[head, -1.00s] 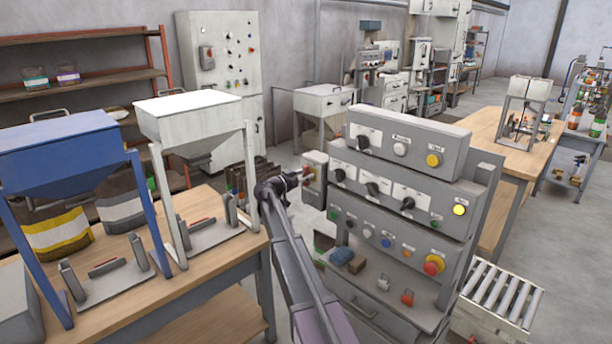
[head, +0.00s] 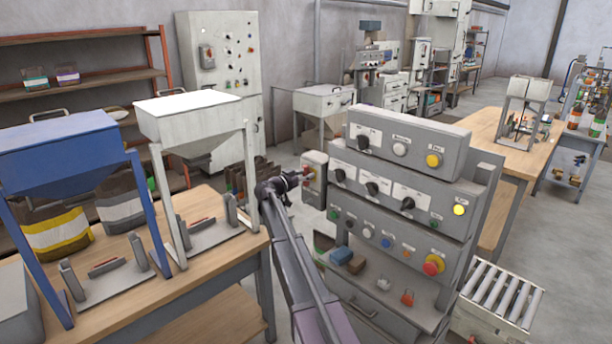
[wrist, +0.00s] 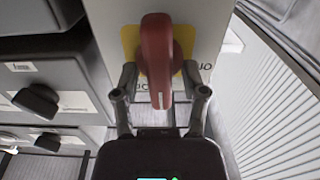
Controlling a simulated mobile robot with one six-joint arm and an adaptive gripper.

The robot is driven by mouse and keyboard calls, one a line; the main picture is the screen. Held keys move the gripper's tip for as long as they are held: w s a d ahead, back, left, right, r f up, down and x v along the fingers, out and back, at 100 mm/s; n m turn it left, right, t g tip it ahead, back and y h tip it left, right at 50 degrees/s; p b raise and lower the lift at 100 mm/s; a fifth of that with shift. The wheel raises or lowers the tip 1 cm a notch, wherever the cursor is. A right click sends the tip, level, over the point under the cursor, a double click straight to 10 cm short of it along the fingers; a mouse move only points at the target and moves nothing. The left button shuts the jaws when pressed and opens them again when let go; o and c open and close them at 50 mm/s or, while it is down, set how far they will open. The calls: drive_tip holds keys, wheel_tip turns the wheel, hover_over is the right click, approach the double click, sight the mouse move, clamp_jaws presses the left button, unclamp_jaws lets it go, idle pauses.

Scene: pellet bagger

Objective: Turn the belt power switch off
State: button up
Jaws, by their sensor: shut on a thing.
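The belt power switch is a red handle (wrist: 157,60) on a yellow plate (wrist: 178,76), fixed to a light grey box (head: 315,168) at the left side of the control console. In the wrist view the handle stands upright in the picture. My gripper (wrist: 160,82) is shut on the handle, with one finger on each side of it. In the head view my gripper (head: 297,179) is at the front of the switch box and hides most of the handle. Part of the lettering beside the plate is covered by the fingers.
The console (head: 400,190) with several black knobs, lamps and a red stop button (head: 433,265) stands just right of my arm. A wooden bench (head: 222,265) with blue and white hoppers is on the left. A roller conveyor (head: 500,295) is at lower right.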

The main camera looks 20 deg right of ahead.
drive_tip(key=n, duration=0.4)
drive_tip(key=shift+w, duration=0.15)
drive_tip(key=n, duration=0.4)
drive_tip(key=shift+w+a+f, duration=0.1)
drive_tip(key=shift+w, duration=0.05)
drive_tip(key=n, duration=0.5)
drive_tip(key=shift+w+f, duration=0.1)
drive_tip(key=shift+f, duration=0.05)
drive_tip(key=n, duration=0.4)
drive_tip(key=shift+f+b, duration=0.15)
drive_tip(key=shift+b, duration=0.25)
drive_tip(key=shift+n, duration=0.3)
drive_tip(key=o, duration=0.8)
drive_tip(key=shift+c, duration=0.2)
drive_tip(key=shift+a, duration=0.15)
